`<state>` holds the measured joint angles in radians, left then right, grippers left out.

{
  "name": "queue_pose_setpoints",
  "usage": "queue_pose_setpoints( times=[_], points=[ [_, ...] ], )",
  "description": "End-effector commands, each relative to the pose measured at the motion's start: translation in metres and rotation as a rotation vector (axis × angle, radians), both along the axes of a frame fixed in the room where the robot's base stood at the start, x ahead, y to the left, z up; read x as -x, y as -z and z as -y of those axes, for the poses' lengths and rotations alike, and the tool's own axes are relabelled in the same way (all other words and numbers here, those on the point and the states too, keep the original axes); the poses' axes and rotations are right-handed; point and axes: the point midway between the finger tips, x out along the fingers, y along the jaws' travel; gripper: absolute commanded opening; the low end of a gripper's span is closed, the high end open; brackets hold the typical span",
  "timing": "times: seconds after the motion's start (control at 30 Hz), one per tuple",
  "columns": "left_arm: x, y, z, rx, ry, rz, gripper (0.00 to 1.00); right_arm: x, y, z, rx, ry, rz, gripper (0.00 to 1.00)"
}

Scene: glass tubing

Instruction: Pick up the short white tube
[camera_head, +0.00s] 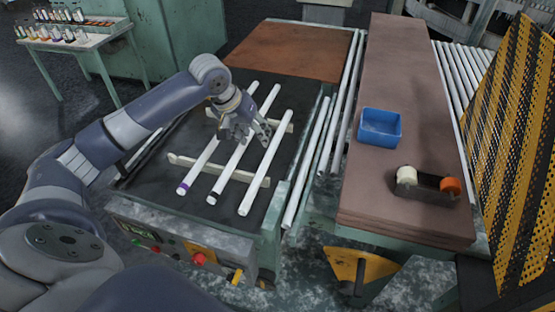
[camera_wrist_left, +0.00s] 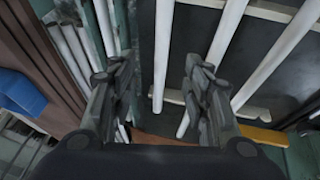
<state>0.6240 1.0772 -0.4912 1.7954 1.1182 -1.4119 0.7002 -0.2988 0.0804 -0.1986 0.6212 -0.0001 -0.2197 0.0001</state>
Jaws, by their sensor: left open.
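Three white tubes lie side by side on two pale wooden rails (camera_head: 218,170) on a dark bench top. The rightmost tube (camera_head: 262,165) looks the shortest. The middle tube (camera_head: 228,178) has a dark near end, and the left tube (camera_head: 200,166) has a purple band. My left gripper (camera_head: 252,136) is open and empty over the far part of the tubes, hiding a piece of the middle one. In the left wrist view, the short tube (camera_wrist_left: 162,50) shows in the gap between the open fingers (camera_wrist_left: 160,90). I cannot tell the height gap. My right gripper is out of view.
Right of the bench, several white tubes (camera_head: 306,165) lie in a side rack. Beyond is a brown table with a blue bin (camera_head: 380,127) and a tape dispenser (camera_head: 428,186). A yellow mesh guard (camera_head: 515,130) stands at the far right. A rusty plate (camera_head: 290,52) covers the bench's far end.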

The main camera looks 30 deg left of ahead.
Motion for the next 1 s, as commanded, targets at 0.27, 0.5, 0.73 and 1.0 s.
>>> queue_pose_setpoints(
  times=[0.27,0.5,0.73,1.0],
  points=[
    [-0.006,0.024,-0.003,0.008,-0.014,0.002,0.45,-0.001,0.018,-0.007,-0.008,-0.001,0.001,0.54],
    [-0.021,0.056,0.001,0.007,-0.013,0.001,0.45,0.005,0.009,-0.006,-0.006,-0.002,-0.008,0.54],
    [-0.027,0.073,0.002,0.005,-0.012,0.001,0.45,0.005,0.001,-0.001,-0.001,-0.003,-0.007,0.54],
    [-0.041,0.108,0.006,0.004,-0.013,0.002,0.45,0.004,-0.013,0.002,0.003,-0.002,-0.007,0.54]
  ],
)
